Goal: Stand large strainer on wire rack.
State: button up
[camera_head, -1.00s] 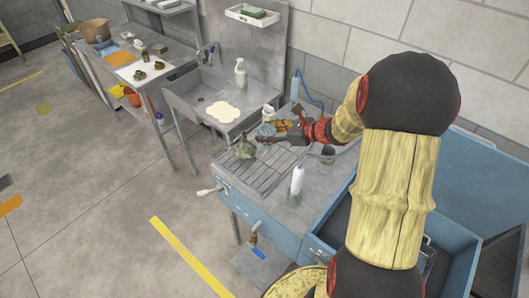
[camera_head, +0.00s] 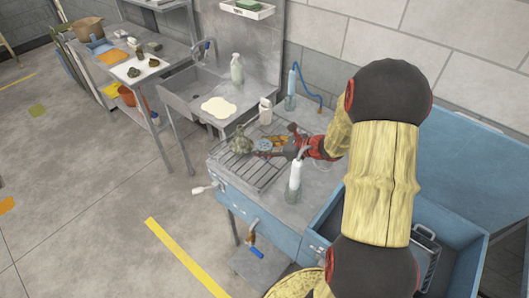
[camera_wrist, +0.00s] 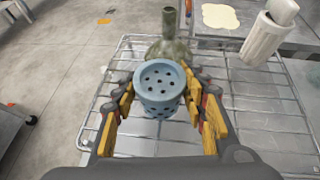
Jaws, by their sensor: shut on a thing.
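The strainer is a blue-grey perforated cup (camera_wrist: 160,88), upright with its holed face toward the wrist camera. My gripper (camera_wrist: 160,100) is shut on it, with orange-padded fingers on both sides. In the head view the strainer (camera_head: 262,145) is small beside the fingers of my gripper (camera_head: 272,147). The wire rack (camera_head: 250,174) lies on the blue bench's top; its bars (camera_wrist: 245,88) also show below and around the strainer in the wrist view. The strainer is over the rack; whether its base touches the bars is hidden.
A greenish glass flask (camera_head: 241,141) stands on the rack just beyond the strainer, close to it. The rack's front part is clear.

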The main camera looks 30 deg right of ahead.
jog(key=shift+f, duration=0.95)
jog(key=shift+f+b, duration=0.2)
jog(key=shift+b, duration=0.1)
jog(key=o, duration=1.3)
jog(key=shift+d+r, duration=0.1)
jog(key=shift+r, duration=0.2)
jog(key=p+v, duration=0.2)
jog(key=v, duration=1)
jog(key=shift+s+f+p, duration=0.1)
jog(key=shift+f+p, duration=0.05)
jog(key=shift+p, duration=0.15)
